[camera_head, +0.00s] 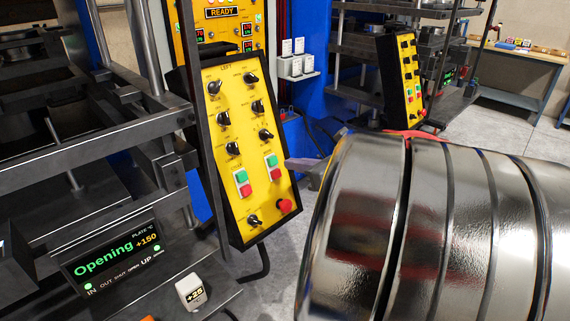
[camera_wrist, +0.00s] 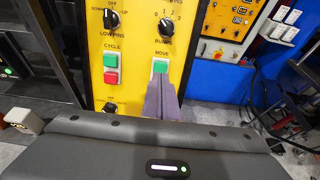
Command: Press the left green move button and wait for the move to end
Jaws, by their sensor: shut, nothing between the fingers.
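The yellow left control panel (camera_head: 240,125) stands in the middle of the head view. Its green MOVE button (camera_wrist: 160,66) shows at the centre of the wrist view; in the head view it is the right-hand green button (camera_head: 271,160). My gripper (camera_wrist: 161,82) is shut and empty, its purple-grey fingers pointing at the MOVE buttons. The tips overlap the area just below the green button and hide the red one in the wrist view. In the head view my gripper (camera_head: 290,162) is at the panel's right edge; I cannot tell whether it touches. The press display (camera_head: 110,258) reads "Opening".
Left of MOVE is the CYCLE pair, with a green button (camera_wrist: 110,59) above a red one. Knobs surround both pairs. A red stop knob (camera_head: 284,206) sits low on the panel. A second yellow panel (camera_head: 408,80) stands farther back. An upper screen (camera_head: 222,13) reads READY.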

